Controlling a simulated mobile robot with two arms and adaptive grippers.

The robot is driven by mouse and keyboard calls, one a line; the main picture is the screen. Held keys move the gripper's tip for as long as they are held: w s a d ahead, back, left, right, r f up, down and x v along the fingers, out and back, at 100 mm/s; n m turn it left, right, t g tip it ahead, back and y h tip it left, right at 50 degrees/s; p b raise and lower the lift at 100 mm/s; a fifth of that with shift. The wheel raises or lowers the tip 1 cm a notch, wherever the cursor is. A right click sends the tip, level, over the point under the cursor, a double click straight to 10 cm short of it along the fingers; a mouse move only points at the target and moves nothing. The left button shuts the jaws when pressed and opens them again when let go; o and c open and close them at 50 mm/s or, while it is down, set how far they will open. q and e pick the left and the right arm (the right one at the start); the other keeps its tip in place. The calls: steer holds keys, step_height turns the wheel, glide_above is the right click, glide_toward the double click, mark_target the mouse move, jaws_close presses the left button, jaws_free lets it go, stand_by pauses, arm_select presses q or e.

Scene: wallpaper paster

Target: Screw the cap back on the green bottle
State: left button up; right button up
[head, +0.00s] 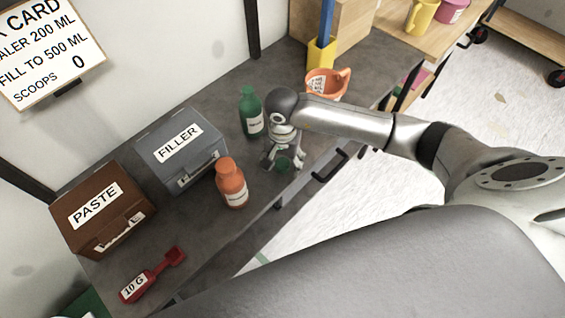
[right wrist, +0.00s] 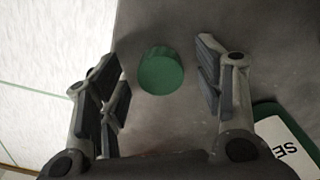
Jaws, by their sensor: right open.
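A green bottle (head: 250,112) with a white label stands upright on the dark grey table, left of my right arm. Part of its body and label (right wrist: 290,140) shows at the lower right of the right wrist view. A round green cap (right wrist: 161,71) lies on the table, between and just beyond the open fingers of my right gripper (right wrist: 165,85). In the head view the cap (head: 283,164) is partly covered by my right gripper (head: 283,160), which points down over it. The right gripper is empty. My left gripper is not in view.
An orange bottle (head: 232,184) stands left of my right gripper. A grey FILLER box (head: 208,140), a brown PASTE box (head: 125,190) and a red scoop (head: 153,276) are further left. An orange jug (head: 328,84) stands behind my right arm. The table's front edge is close.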

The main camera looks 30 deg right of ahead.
mark_target(282, 165)
steer(key=c, duration=0.8)
steer(key=shift+r, duration=0.1)
steer(key=shift+r+b, duration=0.4)
steer(key=r, duration=0.1)
steer(key=r+b, duration=0.1)
steer(key=shift+s+a+r, duration=0.15)
steer(key=shift+s+r, duration=0.05)
steer(key=shift+r, duration=0.1)
steer(key=s+a+r+b, duration=0.3)
steer(key=s+a+r, duration=0.2)
steer(key=s+r, duration=0.4)
steer(key=s, duration=0.3)
steer(key=shift+s+a+r, duration=0.15)
steer(key=shift+s+r, duration=0.1)
